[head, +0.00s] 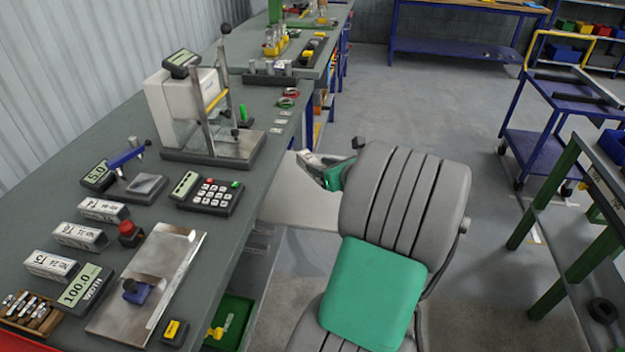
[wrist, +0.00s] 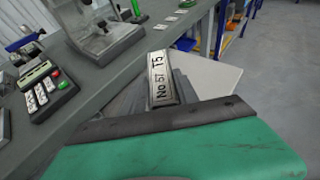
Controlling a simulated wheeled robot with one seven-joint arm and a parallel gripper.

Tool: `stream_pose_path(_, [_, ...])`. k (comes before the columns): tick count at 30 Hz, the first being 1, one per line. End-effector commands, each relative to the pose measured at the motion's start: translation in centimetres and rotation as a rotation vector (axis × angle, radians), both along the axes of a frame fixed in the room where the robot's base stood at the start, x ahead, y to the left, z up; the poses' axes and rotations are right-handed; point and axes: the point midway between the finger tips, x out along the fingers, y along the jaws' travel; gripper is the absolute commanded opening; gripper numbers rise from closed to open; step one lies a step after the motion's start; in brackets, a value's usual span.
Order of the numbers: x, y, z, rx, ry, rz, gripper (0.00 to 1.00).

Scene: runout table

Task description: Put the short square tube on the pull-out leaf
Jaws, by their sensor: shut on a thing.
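My gripper (head: 316,162) is shut on a square tube, which shows in the wrist view (wrist: 161,76) as a grey tube with a white label reading about "No 57 T5". The pull-out leaf (head: 298,206) is a pale flat panel at the right side of the long bench, also seen in the wrist view (wrist: 212,76) behind and right of the tube. The tube appears above the leaf's far part; I cannot tell whether it touches.
Three labelled tubes (head: 103,210) lie on the bench (head: 225,225), near a keypad (head: 207,194) and a press-like stand (head: 215,148). The leaf's visible top is clear.

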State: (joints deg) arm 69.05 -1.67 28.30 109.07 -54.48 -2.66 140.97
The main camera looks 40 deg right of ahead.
Motion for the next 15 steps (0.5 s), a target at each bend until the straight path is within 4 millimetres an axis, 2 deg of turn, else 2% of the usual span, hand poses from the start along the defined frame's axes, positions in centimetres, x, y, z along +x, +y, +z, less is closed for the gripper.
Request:
stream_pose_path(1, [1.4,-0.5,-0.8,0.001,0.001,0.006,0.0])
stream_pose_path(6, [3.9,-2.0,-4.6,0.002,0.001,0.001,0.0])
stream_pose_path(12, [5.3,-2.8,-6.4,-0.001,0.0,0.001,0.0])
stream_pose_path(15, [5.4,-2.8,-8.2,0.002,0.001,-0.001,0.0])
